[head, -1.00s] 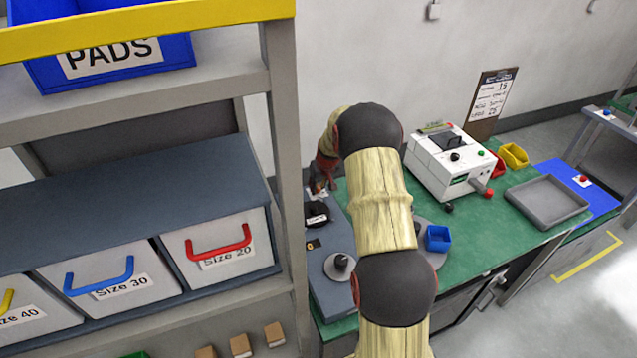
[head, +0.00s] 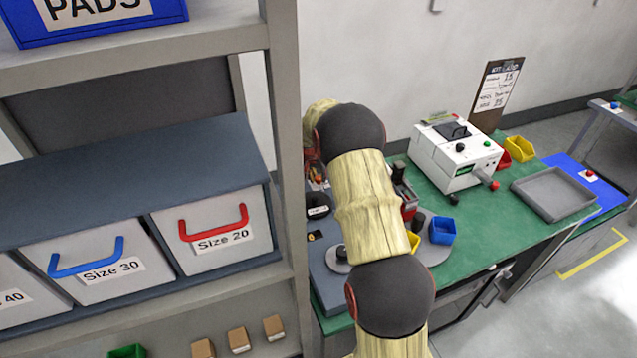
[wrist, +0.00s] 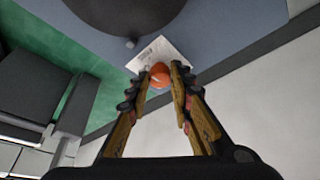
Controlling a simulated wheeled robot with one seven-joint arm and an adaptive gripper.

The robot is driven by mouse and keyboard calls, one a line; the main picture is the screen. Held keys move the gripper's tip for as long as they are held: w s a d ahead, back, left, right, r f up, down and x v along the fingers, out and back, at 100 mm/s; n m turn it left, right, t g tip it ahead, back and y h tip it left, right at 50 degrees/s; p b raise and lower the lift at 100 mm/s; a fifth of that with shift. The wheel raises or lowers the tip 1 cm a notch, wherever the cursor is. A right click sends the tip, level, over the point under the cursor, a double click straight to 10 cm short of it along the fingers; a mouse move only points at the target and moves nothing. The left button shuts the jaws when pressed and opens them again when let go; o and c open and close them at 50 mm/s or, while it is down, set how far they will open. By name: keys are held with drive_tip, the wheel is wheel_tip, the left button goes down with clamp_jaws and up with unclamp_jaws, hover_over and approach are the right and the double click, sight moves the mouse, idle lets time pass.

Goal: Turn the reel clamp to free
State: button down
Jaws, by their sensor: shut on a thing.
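In the wrist view, an orange-red round knob (wrist: 159,78) sits between the fingertips of my gripper (wrist: 162,74). My gripper is shut on this knob, which I take to be the reel clamp's handle. A white label (wrist: 158,52) with small print lies just behind it. A dark round disc (wrist: 125,12), which may be the reel, shows at the top edge of the wrist view. Whether the clamp stands at free cannot be read. In the head view, my arm hides most of the area around the gripper.
A blue-grey plate (head: 328,288) lies on the green bench (head: 478,235). A blue bin (head: 442,231), a white instrument (head: 455,155) and a grey tray (head: 553,191) stand to the right. A shelf post (head: 288,130) rises close on the left. Bare green bench shows at the front.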

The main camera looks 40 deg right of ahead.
drive_tip(key=shift+m+b, duration=0.5)
drive_tip(key=shift+b, duration=0.05)
drive_tip(key=c, duration=1.6)
unclamp_jaws()
drive_tip(key=shift+r, duration=0.1)
drive_tip(key=v, duration=1.1)
drive_tip(key=shift+w+a+r, duration=0.1)
drive_tip(key=shift+a+r, duration=0.15)
drive_tip(key=shift+r, duration=0.15)
